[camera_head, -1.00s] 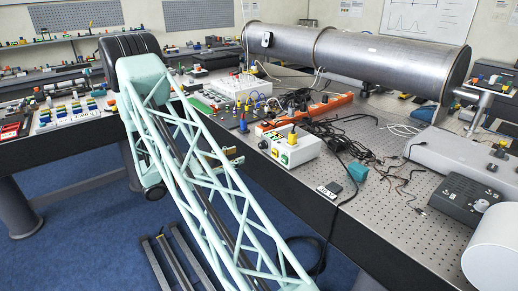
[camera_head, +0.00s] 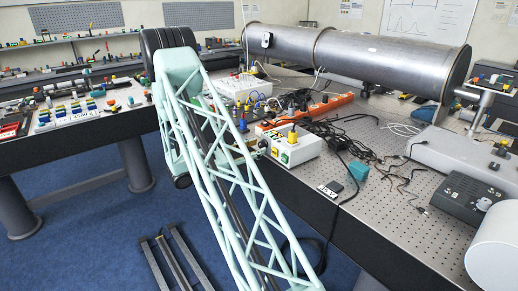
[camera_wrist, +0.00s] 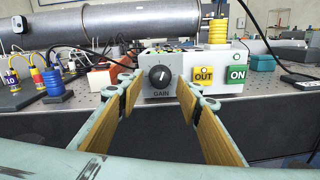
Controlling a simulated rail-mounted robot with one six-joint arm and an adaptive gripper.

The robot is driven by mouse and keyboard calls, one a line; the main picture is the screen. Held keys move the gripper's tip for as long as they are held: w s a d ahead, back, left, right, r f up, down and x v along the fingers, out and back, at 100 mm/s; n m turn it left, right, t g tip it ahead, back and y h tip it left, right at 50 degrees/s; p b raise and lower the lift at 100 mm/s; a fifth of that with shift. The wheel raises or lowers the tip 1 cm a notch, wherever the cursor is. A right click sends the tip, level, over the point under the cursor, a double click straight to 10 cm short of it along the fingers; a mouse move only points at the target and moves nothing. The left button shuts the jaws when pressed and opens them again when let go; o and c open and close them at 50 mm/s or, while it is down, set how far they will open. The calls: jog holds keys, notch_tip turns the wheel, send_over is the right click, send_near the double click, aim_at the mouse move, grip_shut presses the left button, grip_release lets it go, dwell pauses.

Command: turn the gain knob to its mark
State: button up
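The gain knob (camera_wrist: 160,76) is a round black dial with a white pointer line, on the front of a white box (camera_wrist: 205,66). The pointer points up and slightly right; GAIN is printed below. My gripper (camera_wrist: 154,88) is open in the wrist view, with a wooden-faced finger on each side of the knob's outline. It appears short of the knob, and I see no contact. I cannot make out a target mark.
A yellow OUT button (camera_wrist: 204,75) and a green ON button (camera_wrist: 237,74) sit right of the knob. A yellow knob-like post (camera_wrist: 217,26) stands on the box. An orange power strip (camera_head: 322,106) and black cables lie behind it.

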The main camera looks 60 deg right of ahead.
jog(key=shift+x, duration=1.05)
jog(key=c, duration=0.9)
